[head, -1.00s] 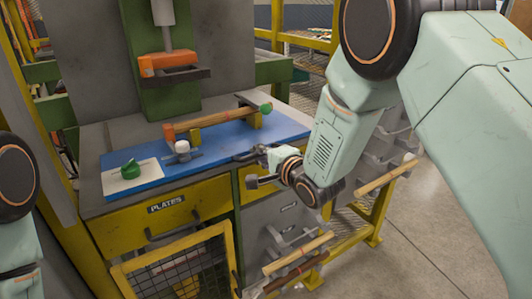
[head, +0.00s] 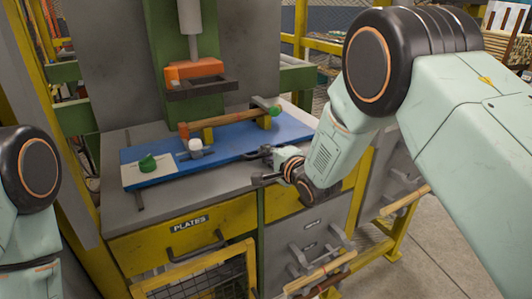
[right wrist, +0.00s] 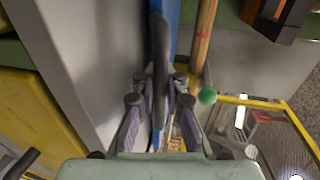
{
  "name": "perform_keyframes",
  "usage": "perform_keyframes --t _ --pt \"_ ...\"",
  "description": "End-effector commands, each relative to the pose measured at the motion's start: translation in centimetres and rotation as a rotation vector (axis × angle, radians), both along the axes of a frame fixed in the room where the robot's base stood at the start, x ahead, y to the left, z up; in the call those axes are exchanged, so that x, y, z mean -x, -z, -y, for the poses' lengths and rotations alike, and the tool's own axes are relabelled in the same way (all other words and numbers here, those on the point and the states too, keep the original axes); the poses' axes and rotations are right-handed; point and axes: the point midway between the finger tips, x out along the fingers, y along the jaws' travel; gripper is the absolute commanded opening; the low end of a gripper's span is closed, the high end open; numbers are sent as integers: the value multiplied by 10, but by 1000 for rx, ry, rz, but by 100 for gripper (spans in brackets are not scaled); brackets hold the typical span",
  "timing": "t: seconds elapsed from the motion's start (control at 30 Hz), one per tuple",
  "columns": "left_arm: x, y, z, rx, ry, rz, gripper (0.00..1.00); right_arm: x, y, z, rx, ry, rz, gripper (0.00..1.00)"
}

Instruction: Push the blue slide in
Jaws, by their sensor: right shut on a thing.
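The blue slide (head: 222,150) is a flat blue board lying on the grey bench top under the press. A strip of bare bench shows in front of its near edge. My right gripper (head: 264,165) is at the near edge of the slide, towards its right part. In the right wrist view the right gripper (right wrist: 160,105) is shut on the dark handle (right wrist: 160,50) along the slide's edge, and the blue slide (right wrist: 172,35) shows beside it. The fingers hide part of the handle. My left gripper is out of view; only my left arm shows.
A turned wood rod (head: 232,120) lies across supports on the slide, with a green knob (head: 274,111) near its right end. A white plate with a green knob (head: 147,163) sits at the slide's left. The orange press head (head: 194,69) hangs above. Drawers (head: 187,236) are below.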

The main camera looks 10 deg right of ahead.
Motion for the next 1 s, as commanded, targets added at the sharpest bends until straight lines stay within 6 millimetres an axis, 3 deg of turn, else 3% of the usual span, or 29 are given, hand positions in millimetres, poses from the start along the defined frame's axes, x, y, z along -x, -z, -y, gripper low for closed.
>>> perform_keyframes --t 0.27,0.3,0.6,1.0 --pt "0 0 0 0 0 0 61 -2 -5 0 -3 0 11 0" --pt "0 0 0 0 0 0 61 -2 -5 0 -3 0 11 9" --pt "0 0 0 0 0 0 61 -2 -3 0 -1 0 6 35" --pt "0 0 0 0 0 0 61 -1 0 -1 1 -1 0 35"
